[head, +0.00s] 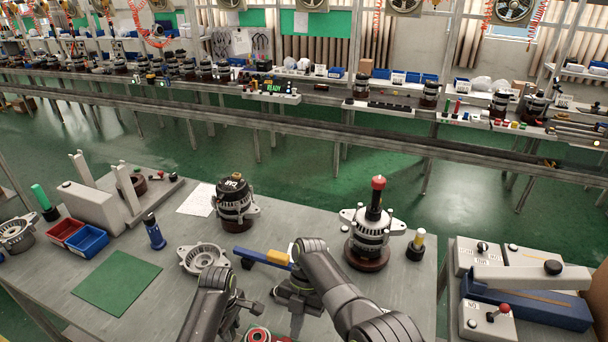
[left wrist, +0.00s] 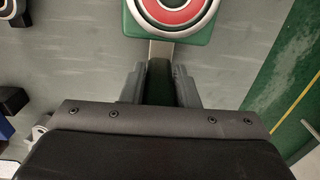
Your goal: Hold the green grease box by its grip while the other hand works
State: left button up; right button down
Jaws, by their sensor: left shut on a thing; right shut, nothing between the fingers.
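The green grease box (left wrist: 196,36) shows at the top of the left wrist view, with a red round top ringed in pale grey. Its dark grip (left wrist: 160,82) runs between the fingers of my left gripper (left wrist: 160,90), which is shut on it. In the head view the box's red round top (head: 257,336) is at the bottom edge, largely cut off, beside my left gripper (head: 243,303). My right gripper (head: 297,293) is shut and empty above the table, right of my left one and partly behind my arm link.
An alternator (head: 235,205) and another with a red-knobbed post (head: 368,238) stand at the back of the table. A grey housing (head: 203,259), a blue bar with a yellow block (head: 278,257) and a green mat (head: 117,282) lie nearby. A side bench (head: 455,285) stands right.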

pick_arm(q)
jog(key=shift+d, duration=0.1)
pick_arm(e)
jog(key=shift+w+a, duration=0.25)
jog(key=shift+a, duration=0.55)
jog(key=shift+a, duration=0.35)
dwell(0.9)
notch_tip(320, 180, up, 6)
dwell(0.6)
pick_arm(q)
jog(key=o, duration=1)
jog(key=shift+r, duration=0.1)
